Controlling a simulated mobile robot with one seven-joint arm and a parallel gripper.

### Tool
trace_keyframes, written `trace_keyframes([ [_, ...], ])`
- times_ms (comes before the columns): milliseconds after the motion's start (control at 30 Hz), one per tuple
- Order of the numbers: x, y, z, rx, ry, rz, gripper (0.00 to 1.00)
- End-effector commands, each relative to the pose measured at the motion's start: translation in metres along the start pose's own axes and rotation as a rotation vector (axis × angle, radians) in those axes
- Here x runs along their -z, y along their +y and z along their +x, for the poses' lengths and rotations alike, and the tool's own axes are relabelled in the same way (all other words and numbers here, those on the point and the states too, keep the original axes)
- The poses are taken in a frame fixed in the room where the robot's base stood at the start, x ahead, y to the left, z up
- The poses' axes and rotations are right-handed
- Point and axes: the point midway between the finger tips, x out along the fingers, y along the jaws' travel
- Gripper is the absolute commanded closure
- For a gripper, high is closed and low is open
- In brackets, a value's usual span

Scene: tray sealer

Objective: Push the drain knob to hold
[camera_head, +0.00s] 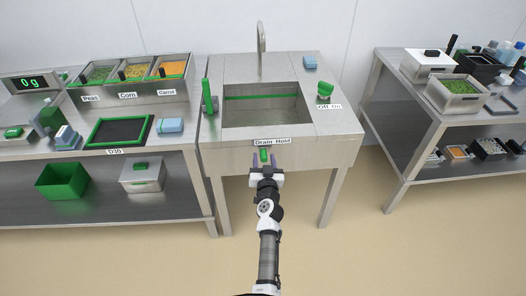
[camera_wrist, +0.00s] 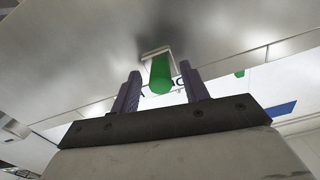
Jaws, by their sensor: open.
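The drain knob (camera_head: 264,154) is a small green handle on the front face of the steel sink, just under a label reading "Drain Hold" (camera_head: 272,142). In the wrist view the knob (camera_wrist: 160,74) is a green cylinder sticking out of a pale square mount. My gripper (camera_head: 265,160) is in front of the sink at the knob. In the wrist view my gripper (camera_wrist: 160,88) is open, with one dark finger on each side of the knob. A gap shows between the knob and each finger. The label is partly hidden behind the knob and fingers there.
The sink basin (camera_head: 264,118) has a faucet (camera_head: 261,38) behind it. A green handle (camera_head: 208,97) stands at its left and a green tap knob (camera_head: 324,91) at its right. Counters with bins (camera_head: 65,190) and trays stand left and right. The floor before the sink is clear.

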Motion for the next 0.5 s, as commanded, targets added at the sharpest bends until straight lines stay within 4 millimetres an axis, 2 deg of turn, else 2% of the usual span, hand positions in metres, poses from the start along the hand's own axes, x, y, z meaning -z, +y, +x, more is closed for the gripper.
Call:
trace_keyframes([
  [433,-0.0004,-0.0002,-0.0005,0.0,0.0,0.001,0.55],
  [500,-0.0003,-0.0003,-0.0005,0.0,0.0,0.001,0.61],
])
